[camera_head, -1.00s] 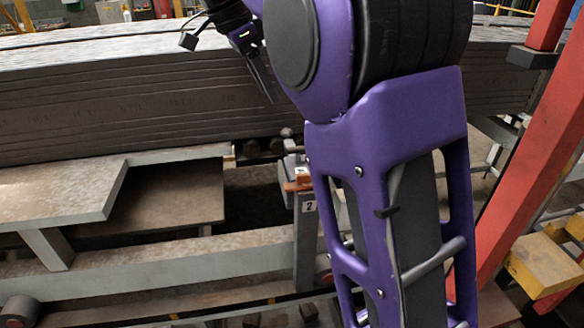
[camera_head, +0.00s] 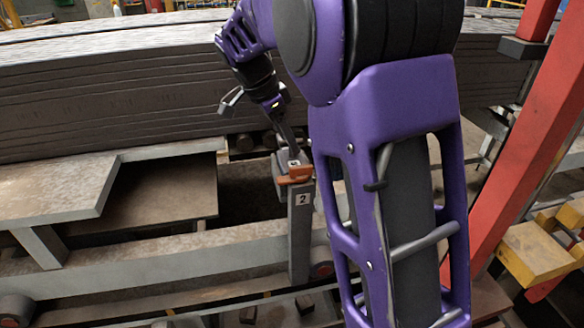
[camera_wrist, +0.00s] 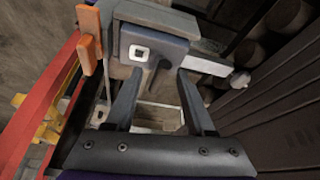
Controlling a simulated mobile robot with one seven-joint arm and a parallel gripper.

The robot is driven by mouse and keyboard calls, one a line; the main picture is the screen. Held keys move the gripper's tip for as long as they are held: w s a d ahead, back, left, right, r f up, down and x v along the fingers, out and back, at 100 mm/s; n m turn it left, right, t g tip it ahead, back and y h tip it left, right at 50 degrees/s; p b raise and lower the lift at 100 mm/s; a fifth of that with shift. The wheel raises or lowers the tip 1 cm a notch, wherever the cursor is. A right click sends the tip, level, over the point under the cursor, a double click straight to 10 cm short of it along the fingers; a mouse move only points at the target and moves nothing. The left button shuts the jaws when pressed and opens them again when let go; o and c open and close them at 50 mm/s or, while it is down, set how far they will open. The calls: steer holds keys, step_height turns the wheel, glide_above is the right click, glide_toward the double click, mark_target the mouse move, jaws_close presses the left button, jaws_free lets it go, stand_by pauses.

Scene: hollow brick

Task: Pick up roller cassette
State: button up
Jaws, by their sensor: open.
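The roller cassette appears to be the dark blue-grey block (camera_wrist: 178,49) with a white square mark and a dark handle in the wrist view. It sits in a grey holder. In the head view only a small part of the cassette (camera_head: 294,163) shows, above the orange piece, and the rest is hidden. My gripper (camera_wrist: 158,75) is open, with one finger on each side of the handle in the wrist view. I cannot tell whether the fingers touch it. In the head view my gripper (camera_head: 291,146) points down just above the cassette.
An orange piece (camera_head: 296,176) sits beside the cassette on a grey post (camera_head: 301,240) labelled 2. Long stacked boards (camera_head: 110,100) stand close behind. Steel rails and a plate (camera_head: 50,193) lie to the left. A red post (camera_head: 500,185) rises at the right.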

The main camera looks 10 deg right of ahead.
steer(key=shift+d+f, duration=0.2)
steer(key=shift+f, duration=0.25)
jaws_close()
steer(key=shift+r, duration=0.15)
stand_by(1.0)
